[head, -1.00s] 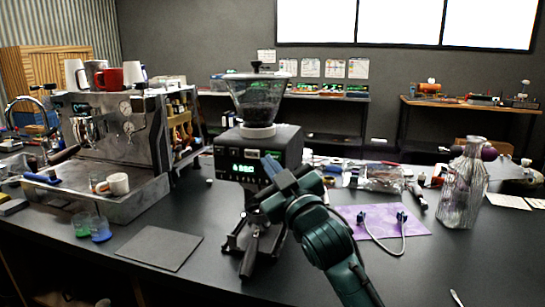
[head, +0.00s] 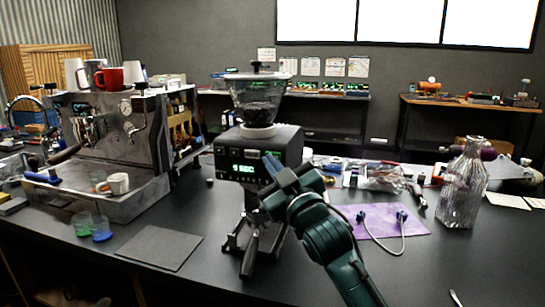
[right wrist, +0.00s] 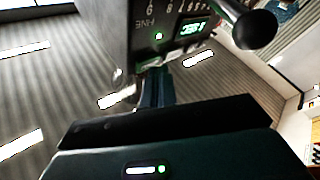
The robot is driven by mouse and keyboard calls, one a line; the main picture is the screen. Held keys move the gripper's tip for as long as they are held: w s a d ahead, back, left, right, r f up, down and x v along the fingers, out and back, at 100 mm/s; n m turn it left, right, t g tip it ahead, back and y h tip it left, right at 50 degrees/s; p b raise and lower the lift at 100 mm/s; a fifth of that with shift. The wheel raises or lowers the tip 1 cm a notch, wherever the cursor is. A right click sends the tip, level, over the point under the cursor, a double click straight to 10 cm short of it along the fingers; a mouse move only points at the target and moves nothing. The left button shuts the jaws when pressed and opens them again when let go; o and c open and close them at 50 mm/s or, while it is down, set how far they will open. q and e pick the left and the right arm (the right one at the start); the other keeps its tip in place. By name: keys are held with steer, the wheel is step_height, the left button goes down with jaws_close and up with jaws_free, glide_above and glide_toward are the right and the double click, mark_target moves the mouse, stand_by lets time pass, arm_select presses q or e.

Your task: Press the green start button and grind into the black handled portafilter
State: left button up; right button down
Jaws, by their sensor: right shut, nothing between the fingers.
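The black grinder (head: 285,140) stands on the counter with a clear hopper of beans (head: 258,100) on top. Its lit green display (head: 243,169) shows a seconds reading. The black handled portafilter (head: 250,255) sits low at the front of the grinder, its handle toward me. My right gripper (head: 270,163) is shut and empty, with its tips at the right of the grinder's front, close to the display. In the right wrist view the shut fingers (right wrist: 157,75) point at the grinder face (right wrist: 170,15), just below a small green light (right wrist: 158,36). Contact cannot be told. My left gripper is out of view.
An espresso machine (head: 105,132) with cups stands at the left. A dark mat (head: 160,247) lies left of the grinder. A purple cloth (head: 385,222) with a cable and a glass bottle (head: 463,185) are at the right. The front right counter is mostly clear.

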steer(key=shift+w+d, duration=0.1)
steer(key=shift+w, duration=0.25)
steer(key=shift+s, duration=0.15)
stand_by(0.4)
steer(key=shift+s+a+p, duration=0.25)
steer(key=shift+s+p, duration=0.15)
steer(key=shift+s, duration=0.25)
steer(key=s, duration=0.1)
steer(key=s+a, duration=0.1)
steer(key=s, duration=0.1)
steer(key=s+p, duration=0.1)
steer(key=shift+s+a, duration=0.3)
steer(key=shift+s, duration=0.1)
stand_by(0.4)
